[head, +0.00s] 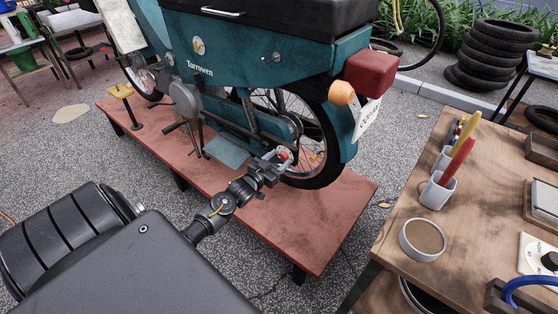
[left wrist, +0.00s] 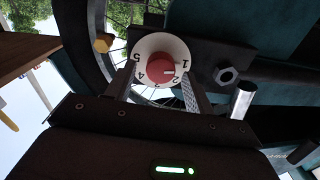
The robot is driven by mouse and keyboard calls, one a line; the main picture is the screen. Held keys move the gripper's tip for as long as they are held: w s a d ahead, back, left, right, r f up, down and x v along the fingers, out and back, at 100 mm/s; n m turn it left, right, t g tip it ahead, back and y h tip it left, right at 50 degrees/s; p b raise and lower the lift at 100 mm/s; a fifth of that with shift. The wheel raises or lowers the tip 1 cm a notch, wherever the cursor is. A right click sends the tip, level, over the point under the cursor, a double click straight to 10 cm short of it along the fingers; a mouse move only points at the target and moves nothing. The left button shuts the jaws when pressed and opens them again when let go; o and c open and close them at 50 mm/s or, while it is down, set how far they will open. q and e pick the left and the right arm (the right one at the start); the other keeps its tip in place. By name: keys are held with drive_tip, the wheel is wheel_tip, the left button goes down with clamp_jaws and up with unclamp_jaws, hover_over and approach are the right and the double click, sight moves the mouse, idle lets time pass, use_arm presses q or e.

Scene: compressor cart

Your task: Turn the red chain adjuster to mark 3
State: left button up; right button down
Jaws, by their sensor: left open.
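The red chain adjuster (left wrist: 160,69) is a round knob on a white dial (left wrist: 148,44) with black numbers 1 to 5. A short pale line on the knob points right, roughly between 1 and 2. In the head view, the red adjuster (head: 283,155) is small, by the rear wheel of the teal moped. My left gripper (head: 274,167) is open in front of it. In the left wrist view, my left gripper's fingers (left wrist: 157,88) stand on either side of the dial's lower part; contact with the knob cannot be told. My right gripper is not in view.
The moped (head: 270,68) stands on a low red platform (head: 325,218). A hex nut (left wrist: 227,75) sits right of the dial. A wooden table (head: 455,220) at the right holds a pen cup (head: 437,191) and a round tin (head: 421,240). Stacked tyres (head: 492,55) stand behind.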

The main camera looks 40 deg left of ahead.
use_arm(q)
drive_tip(key=shift+w, duration=0.3)
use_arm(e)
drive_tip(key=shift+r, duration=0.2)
use_arm(q)
drive_tip(key=c, duration=1)
drive_tip(key=shift+o, duration=0.2)
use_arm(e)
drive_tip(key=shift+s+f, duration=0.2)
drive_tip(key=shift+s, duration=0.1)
